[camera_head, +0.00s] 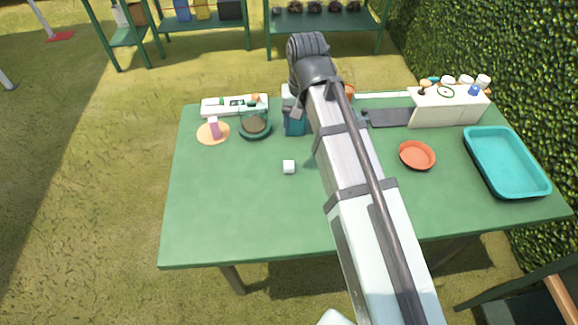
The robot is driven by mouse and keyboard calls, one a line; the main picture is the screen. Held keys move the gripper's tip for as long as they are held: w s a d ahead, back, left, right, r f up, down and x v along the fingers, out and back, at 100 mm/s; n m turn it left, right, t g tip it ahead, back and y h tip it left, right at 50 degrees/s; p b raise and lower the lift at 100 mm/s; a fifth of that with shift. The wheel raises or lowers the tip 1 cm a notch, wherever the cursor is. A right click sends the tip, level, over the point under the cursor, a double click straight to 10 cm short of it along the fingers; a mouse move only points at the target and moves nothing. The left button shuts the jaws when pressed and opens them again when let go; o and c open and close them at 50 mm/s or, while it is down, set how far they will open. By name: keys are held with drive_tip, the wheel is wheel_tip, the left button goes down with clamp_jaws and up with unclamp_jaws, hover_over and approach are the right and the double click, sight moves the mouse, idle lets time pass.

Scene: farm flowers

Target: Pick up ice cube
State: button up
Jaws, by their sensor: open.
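A small white cube (288,167), which looks like the ice cube, lies alone on the green table (235,205), left of my arm. Its top and front faces show, and nothing touches it. My arm crosses the picture from the bottom right up to a dark joint above the table's back edge. My gripper cannot be made out; my arm covers the middle of the table.
A teal tray (507,162) and an orange dish (417,156) stand at right. A glass bowl (254,124), an orange plate (213,132) with a pink block, and a blue container (294,124) stand at back left. The front left is clear.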

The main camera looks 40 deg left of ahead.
sight(289, 164)
drive_tip(key=shift+s+a+f, duration=0.3)
drive_tip(key=shift+a+f, duration=0.1)
drive_tip(key=shift+f, duration=2.1)
drive_tip(key=shift+s+a+f, duration=0.3)
drive_tip(key=shift+a+f, duration=0.1)
drive_tip(key=shift+f, duration=2.1)
drive_tip(key=shift+s+a+f, duration=0.3)
drive_tip(key=shift+a+f, duration=0.1)
drive_tip(key=shift+f, duration=2.1)
drive_tip(key=shift+c, duration=0.4)
drive_tip(key=c, duration=1)
